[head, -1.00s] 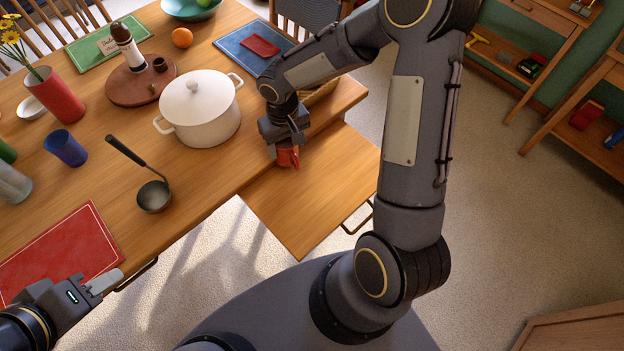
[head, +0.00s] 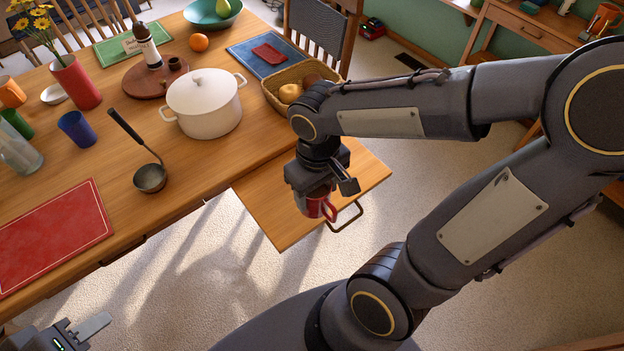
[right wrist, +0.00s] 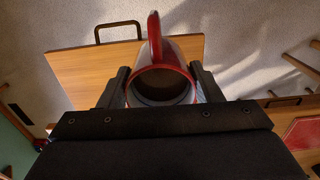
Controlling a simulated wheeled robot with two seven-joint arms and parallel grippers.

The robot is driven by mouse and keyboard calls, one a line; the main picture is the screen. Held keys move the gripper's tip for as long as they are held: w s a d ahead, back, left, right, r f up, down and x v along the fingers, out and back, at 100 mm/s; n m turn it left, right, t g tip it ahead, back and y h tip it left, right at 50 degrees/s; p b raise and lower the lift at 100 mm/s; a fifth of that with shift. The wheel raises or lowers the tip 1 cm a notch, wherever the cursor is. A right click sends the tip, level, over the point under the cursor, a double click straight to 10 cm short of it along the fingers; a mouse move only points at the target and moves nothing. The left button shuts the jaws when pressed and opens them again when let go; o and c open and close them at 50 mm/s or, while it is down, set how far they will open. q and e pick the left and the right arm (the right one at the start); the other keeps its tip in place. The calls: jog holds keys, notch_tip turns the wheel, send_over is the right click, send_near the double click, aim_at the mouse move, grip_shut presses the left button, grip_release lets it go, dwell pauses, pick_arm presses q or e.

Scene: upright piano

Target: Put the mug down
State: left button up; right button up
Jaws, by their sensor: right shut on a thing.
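The red mug (head: 316,206) is held by my right gripper (head: 318,188), over the pull-out wooden leaf (head: 275,217) at the table's front. In the right wrist view the mug (right wrist: 160,88) is upright between the two fingers (right wrist: 160,92), its open top toward the camera and its handle toward the leaf's outer edge. The mug's far side is hidden by the gripper in the head view. I cannot tell whether its base touches the leaf. My left gripper (head: 90,328) shows only partly at the bottom left, and its opening is unclear.
On the main table stand a white pot (head: 203,105), a ladle (head: 150,177), a blue cup (head: 76,129) and a bread basket (head: 275,92). A red placemat (head: 55,235) lies at left. A metal handle (head: 346,217) sticks out at the leaf's edge. The leaf's left part is bare.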

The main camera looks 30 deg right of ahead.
jog(key=shift+s, duration=1.1)
jog(key=shift+w+d+f+b, duration=0.15)
jog(key=shift+w+d+f, duration=0.35)
jog(key=shift+w+f, duration=1.7)
jog(key=shift+w+d+f+b, duration=0.15)
jog(key=shift+w+d+f, duration=0.3)
jog(key=shift+w+f, duration=1.75)
jog(key=shift+w+d+f+b, duration=0.15)
jog(key=shift+w+d+f, duration=0.35)
jog(key=shift+w+f, duration=1.65)
jog(key=shift+w, duration=0.1)
jog(key=shift+f, duration=0.1)
jog(key=o, duration=1.3)
jog(key=shift+c, duration=0.2)
